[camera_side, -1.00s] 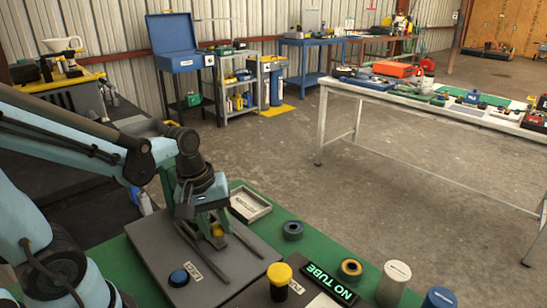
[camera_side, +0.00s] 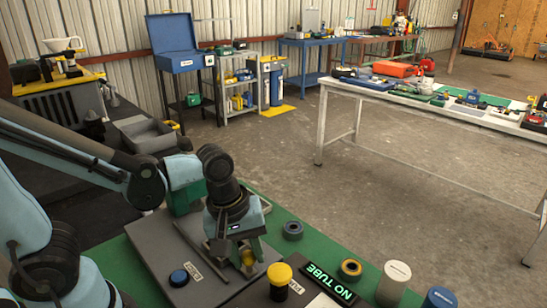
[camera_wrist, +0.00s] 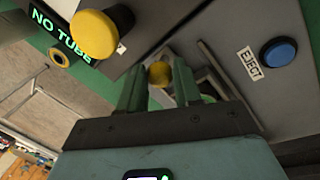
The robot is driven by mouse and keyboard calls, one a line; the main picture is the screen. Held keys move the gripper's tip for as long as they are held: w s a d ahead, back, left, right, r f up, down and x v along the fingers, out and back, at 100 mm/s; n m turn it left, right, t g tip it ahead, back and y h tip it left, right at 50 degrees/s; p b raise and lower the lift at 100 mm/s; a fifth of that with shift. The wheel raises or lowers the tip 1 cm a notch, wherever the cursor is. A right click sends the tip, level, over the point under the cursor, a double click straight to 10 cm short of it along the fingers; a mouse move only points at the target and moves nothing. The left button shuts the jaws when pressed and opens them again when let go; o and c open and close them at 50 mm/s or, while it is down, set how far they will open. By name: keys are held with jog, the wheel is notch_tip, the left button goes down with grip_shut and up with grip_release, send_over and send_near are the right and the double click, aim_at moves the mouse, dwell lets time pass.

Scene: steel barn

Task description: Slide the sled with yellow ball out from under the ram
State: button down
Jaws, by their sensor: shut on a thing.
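The yellow ball (camera_side: 249,258) of the sled sits between the fingertips of my gripper (camera_side: 243,262) in the side view. In the wrist view the ball (camera_wrist: 160,73) shows between the two green fingers of my gripper (camera_wrist: 159,80), which is shut on it. The sled's body below the ball is mostly hidden by the fingers. The sled is low on the dark grey plate, between dark rails (camera_side: 190,238). A green block (camera_side: 184,198), perhaps the ram's housing, stands behind my gripper; the ram itself is not clear to see.
A blue EJECT button (camera_side: 179,277) is at the plate's front left. A yellow mushroom button (camera_side: 279,271) and a lit NO TUBE sign (camera_side: 330,283) lie to the right. Rings and capped cylinders (camera_side: 393,282) stand on the green mat (camera_side: 285,215). A pale tray is partly hidden behind my arm.

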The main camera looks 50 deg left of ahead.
jog(key=shift+d, duration=0.3)
jog(key=c, duration=0.8)
grip_release()
jog(key=shift+a, duration=0.1)
jog(key=shift+r, duration=0.1)
jog(key=shift+s+a+r, duration=0.2)
jog(key=shift+s+r, duration=0.1)
jog(key=shift+r, duration=1.65)
jog(key=shift+s+a+r, duration=0.25)
jog(key=shift+s+r, duration=0.1)
jog(key=shift+r, duration=1.6)
jog(key=shift+s+a+r, duration=0.2)
jog(key=shift+s+r, duration=0.1)
jog(key=shift+r, duration=1.65)
jog(key=shift+w+a+f+m+t+y, duration=0.2)
jog(key=shift+w+a+f+m+t, duration=0.55)
jog(key=shift+a+m, duration=0.8)
jog(key=shift+w+a+f+m+t+y, duration=0.2)
jog(key=shift+w+a+f+m+t, duration=0.55)
jog(key=shift+m, duration=1.45)
jog(key=shift+w+a+f+m+t+y, duration=0.2)
jog(key=shift+w+a+f+m+t, duration=0.2)
jog(key=shift+a+f+m+t, duration=1.1)
